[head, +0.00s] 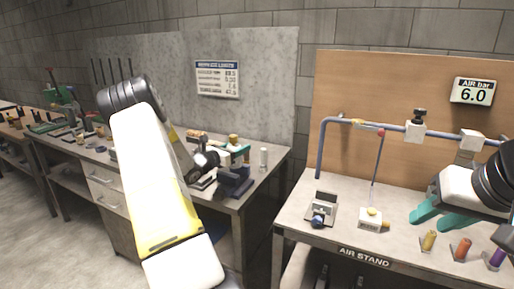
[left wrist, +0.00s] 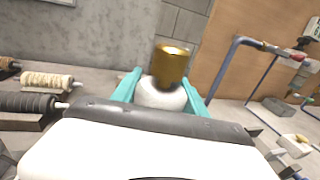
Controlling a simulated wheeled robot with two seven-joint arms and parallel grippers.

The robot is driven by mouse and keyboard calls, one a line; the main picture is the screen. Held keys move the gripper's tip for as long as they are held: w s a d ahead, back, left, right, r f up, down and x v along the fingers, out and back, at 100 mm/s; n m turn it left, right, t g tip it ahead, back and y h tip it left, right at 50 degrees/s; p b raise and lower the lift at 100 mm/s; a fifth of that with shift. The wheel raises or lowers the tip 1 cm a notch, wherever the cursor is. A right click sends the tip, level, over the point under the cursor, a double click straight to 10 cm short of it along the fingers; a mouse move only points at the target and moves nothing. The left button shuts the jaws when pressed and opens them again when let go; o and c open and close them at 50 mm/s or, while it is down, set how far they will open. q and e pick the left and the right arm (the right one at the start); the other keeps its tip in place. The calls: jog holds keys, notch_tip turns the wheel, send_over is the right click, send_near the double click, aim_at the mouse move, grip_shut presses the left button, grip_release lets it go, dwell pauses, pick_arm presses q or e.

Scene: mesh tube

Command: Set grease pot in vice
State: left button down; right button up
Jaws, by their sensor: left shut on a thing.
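The grease pot looks like a brass-coloured cylinder on a white rounded body (left wrist: 171,65). In the left wrist view it stands upright between the teal fingers of my left gripper (left wrist: 162,92), which is shut on it. In the head view the pot's brass top (head: 233,138) shows above my left gripper (head: 235,152). A dark blue vice-like device (head: 236,183) stands at the bench's front right corner, just below that gripper. Its jaws are partly hidden by the gripper. My right gripper (head: 440,217) is over the right table, its teal fingers apart and empty.
The left workbench (head: 278,158) holds a small white cylinder (head: 264,157) and rollers on stands (left wrist: 46,80). The air stand table (head: 295,215) carries a blue pipe frame (head: 322,150), a grey-blue device (head: 321,210), a white box (head: 370,224) and coloured small cylinders (head: 429,240). A gap separates the tables.

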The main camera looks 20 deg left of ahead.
pick_arm(q)
jog(key=shift+f, duration=2)
dwell(1.8)
jog(key=c, duration=0.5)
grip_release()
jog(key=shift+s, duration=0.1)
